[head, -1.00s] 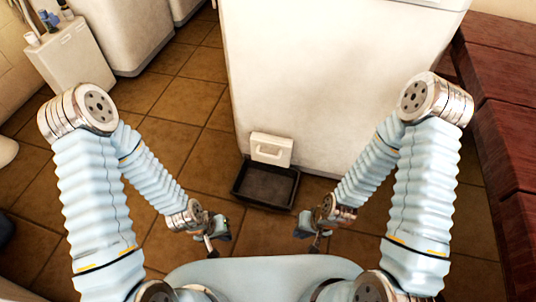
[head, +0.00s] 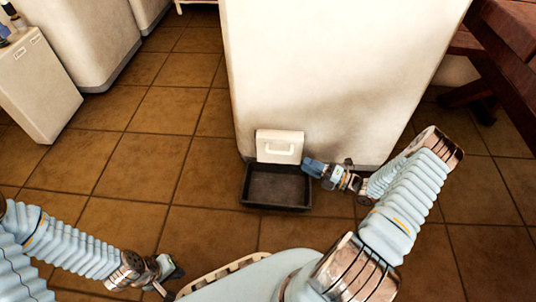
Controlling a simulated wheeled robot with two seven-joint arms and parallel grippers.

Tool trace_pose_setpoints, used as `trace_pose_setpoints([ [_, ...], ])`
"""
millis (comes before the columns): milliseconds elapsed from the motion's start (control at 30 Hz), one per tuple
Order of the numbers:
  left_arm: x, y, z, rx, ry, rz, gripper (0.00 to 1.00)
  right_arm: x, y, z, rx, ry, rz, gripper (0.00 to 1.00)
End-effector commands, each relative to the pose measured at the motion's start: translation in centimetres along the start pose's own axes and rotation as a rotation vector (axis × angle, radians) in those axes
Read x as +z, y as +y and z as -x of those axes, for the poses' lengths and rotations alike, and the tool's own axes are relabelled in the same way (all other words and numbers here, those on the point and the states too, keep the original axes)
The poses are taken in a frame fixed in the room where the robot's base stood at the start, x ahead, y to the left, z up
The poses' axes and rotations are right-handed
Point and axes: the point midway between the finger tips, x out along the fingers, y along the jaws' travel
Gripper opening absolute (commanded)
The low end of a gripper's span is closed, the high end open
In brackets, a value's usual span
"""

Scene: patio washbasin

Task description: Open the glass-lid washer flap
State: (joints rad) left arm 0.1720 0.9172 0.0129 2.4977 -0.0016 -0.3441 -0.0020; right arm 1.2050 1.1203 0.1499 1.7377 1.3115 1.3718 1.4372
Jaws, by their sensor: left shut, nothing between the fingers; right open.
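The white washer (head: 320,80) stands in the middle of the head view; its top is out of view, so I cannot see its lid. Its small white flap (head: 280,154), with a loop handle, sits upright low on the front and looks closed. My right gripper (head: 311,167) is open and empty, just right of the flap's lower right corner and near the tray's edge; I cannot tell whether it touches either. My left gripper (head: 172,281) is shut and empty, low over the floor at the lower left, away from the flap.
A dark shallow tray (head: 275,206) lies on the tiled floor (head: 150,150) directly below the flap. A white cabinet (head: 38,85) and another white appliance (head: 80,40) stand at the left. A dark red wooden bench (head: 505,45) stands at the right. The floor left of the tray is clear.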

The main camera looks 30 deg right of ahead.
Motion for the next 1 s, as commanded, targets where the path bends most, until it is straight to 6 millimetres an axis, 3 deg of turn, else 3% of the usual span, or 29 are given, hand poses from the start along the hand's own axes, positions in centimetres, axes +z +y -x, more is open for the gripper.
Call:
trace_pose_setpoints([
  [300,0.0,-0.2,-0.6,0.0,0.002,0.001,0.0,-0.3,0.0,-7.4,0.002,0.008,0.0,0.4],
  [500,0.0,-0.3,-0.9,0.0,0.003,0.001,0.0,-0.3,-0.1,-10.8,0.0,0.008,0.002,0.4],
  [700,-0.1,-0.4,-0.9,0.0,0.003,0.001,0.0,-0.3,0.0,-12.2,-0.001,0.007,0.001,0.4],
  [967,-0.1,-0.4,-0.9,0.0,0.003,0.001,0.0,-0.3,0.0,-12.3,-0.002,0.007,0.001,0.4],
  [1000,-0.1,-0.4,-0.9,0.0,0.003,0.001,0.0,-0.3,0.0,-12.3,-0.002,0.007,0.001,0.34],
])
